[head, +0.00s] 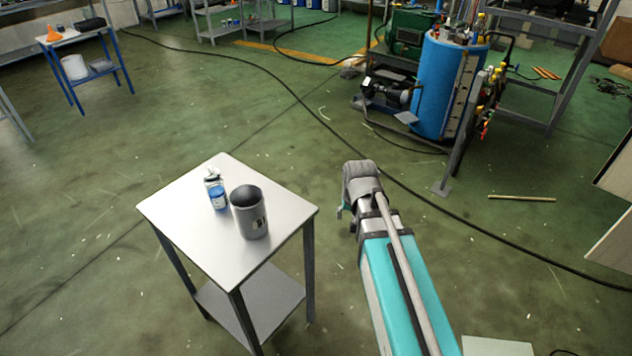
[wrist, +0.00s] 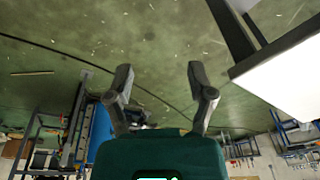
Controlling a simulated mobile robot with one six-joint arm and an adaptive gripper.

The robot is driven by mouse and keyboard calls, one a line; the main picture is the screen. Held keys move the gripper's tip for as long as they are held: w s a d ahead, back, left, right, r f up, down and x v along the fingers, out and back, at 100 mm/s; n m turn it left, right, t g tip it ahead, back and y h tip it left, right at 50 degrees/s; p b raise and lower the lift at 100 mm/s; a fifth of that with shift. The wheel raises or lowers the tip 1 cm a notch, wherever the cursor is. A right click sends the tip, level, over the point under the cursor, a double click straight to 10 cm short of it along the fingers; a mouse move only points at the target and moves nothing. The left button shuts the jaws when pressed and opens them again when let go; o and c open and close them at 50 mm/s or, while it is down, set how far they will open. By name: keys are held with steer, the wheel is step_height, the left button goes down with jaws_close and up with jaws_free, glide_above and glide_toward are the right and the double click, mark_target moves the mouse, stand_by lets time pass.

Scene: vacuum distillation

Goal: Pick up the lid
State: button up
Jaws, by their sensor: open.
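A small bottle (head: 215,190) with blue contents and a pale top stands upright on a small white-topped table (head: 180,210). A dark grey cylindrical can (head: 250,217) stands beside it on the right; its top looks dark and open. No separate lid is clear; the bottle's pale top (head: 212,173) may be one, but it is too small to tell. My gripper (wrist: 159,75) is open and empty in the wrist view, its two fingers well apart. In the head view it is mostly hidden behind my arm, right of the table and apart from it.
The table's white top also shows at the upper right of the wrist view (wrist: 290,80). A blue tank (head: 445,85) with pumps and pipes stands at the back right. A black cable (head: 300,100) crosses the green floor. Floor around the table is mostly clear.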

steer(key=s+d+f+g, duration=0.1)
steer(key=s+d+g, duration=0.1)
steer(key=s+d, duration=0.3)
steer(key=s, duration=0.4)
steer(key=shift+f+b, duration=0.35)
steer(key=shift+b, duration=0.05)
steer(key=shift+s, duration=0.1)
steer(key=shift+c, duration=0.9)
steer(key=shift+d, duration=0.15)
